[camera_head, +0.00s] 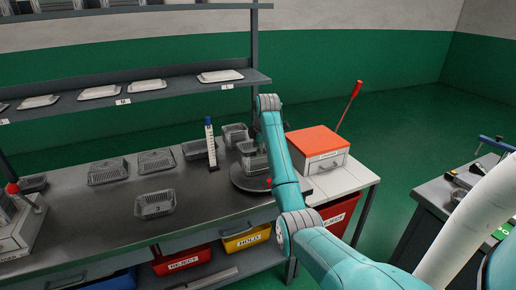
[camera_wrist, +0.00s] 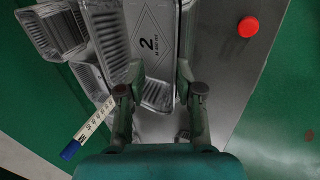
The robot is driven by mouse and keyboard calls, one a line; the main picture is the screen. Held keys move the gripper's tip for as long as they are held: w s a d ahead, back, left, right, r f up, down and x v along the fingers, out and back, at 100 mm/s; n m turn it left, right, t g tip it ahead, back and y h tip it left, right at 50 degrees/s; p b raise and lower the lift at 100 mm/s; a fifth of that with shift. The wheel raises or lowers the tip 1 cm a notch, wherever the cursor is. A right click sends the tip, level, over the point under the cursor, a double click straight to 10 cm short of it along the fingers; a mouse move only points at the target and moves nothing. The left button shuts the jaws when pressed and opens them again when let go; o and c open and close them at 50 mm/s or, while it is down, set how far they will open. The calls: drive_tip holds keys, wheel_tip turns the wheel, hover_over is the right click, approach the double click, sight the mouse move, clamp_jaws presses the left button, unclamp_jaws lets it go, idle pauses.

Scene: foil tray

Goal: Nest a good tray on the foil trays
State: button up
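Foil trays sit on the dark bench in the head view. One tray (camera_head: 155,204) marked 3 is near the front, and two more (camera_head: 108,171) (camera_head: 157,161) lie behind it. Further trays (camera_head: 198,149) (camera_head: 235,134) stand near the blue-topped gauge. A tray (camera_head: 252,162) on the round dark plate (camera_head: 240,181) is partly covered by my arm. In the wrist view, my gripper (camera_wrist: 160,75) has its fingers apart, over a foil tray (camera_wrist: 148,18) marked 2. I see no tray clearly pinched; contact is unclear. My gripper is mostly hidden in the head view.
A white gauge with a blue top (camera_head: 210,142) stands close to the trays. A red-lidded box (camera_head: 318,141) is right of my arm. Shelves (camera_head: 160,92) with white trays overhang the back.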

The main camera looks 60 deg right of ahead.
drive_tip(key=v, duration=0.7)
drive_tip(key=shift+r, duration=0.25)
idle(0.6)
